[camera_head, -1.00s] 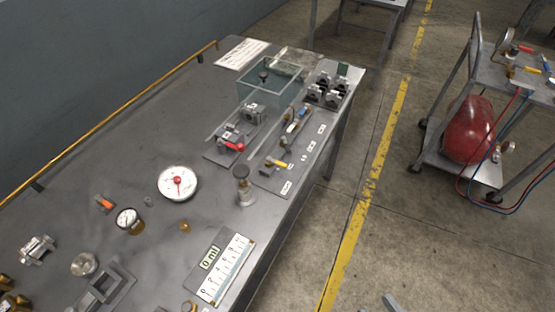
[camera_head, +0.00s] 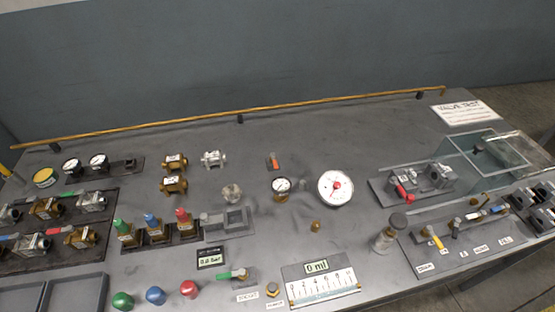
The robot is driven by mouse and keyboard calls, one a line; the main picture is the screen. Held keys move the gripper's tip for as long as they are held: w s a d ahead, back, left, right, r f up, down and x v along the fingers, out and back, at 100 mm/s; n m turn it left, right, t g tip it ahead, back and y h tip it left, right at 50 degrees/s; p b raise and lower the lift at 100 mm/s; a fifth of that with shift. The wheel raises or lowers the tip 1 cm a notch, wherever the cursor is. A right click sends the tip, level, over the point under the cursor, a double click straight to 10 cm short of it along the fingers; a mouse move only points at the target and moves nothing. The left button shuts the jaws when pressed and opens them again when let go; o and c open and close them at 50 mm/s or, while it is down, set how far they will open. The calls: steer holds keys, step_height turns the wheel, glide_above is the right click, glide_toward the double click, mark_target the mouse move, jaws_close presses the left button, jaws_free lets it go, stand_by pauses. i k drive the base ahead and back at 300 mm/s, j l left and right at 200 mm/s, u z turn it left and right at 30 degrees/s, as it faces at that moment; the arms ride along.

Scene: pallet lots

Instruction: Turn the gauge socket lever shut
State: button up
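A small valve with a green lever (camera_head: 233,275) sits near the front edge of the bench, left of the ruler plate, with a white label (camera_head: 247,296) below it. The label is too small to read surely, so I cannot tell if this is the gauge socket lever. The lever lies roughly sideways. A small display (camera_head: 210,258) stands behind it to the left. On the right, a labelled panel (camera_head: 470,262) carries a yellow lever (camera_head: 435,238) and a blue lever (camera_head: 496,210). A red lever (camera_head: 403,192) is on the plate behind. My gripper is not in view.
A large white dial (camera_head: 336,188) and a small gauge (camera_head: 281,185) stand mid-bench. Several valves and coloured caps fill the left side. A clear tank (camera_head: 470,150) stands at the back right. A yellow rail (camera_head: 300,106) runs along the back. Bare bench lies behind the dial.

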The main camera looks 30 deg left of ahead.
mark_target(272, 155)
steer(key=u, duration=1.1)
steer(key=i+j+u, duration=0.1)
steer(key=i+u, duration=0.25)
steer(key=i+j+u, duration=0.1)
steer(key=i+u, duration=0.2)
steer(key=k, duration=0.05)
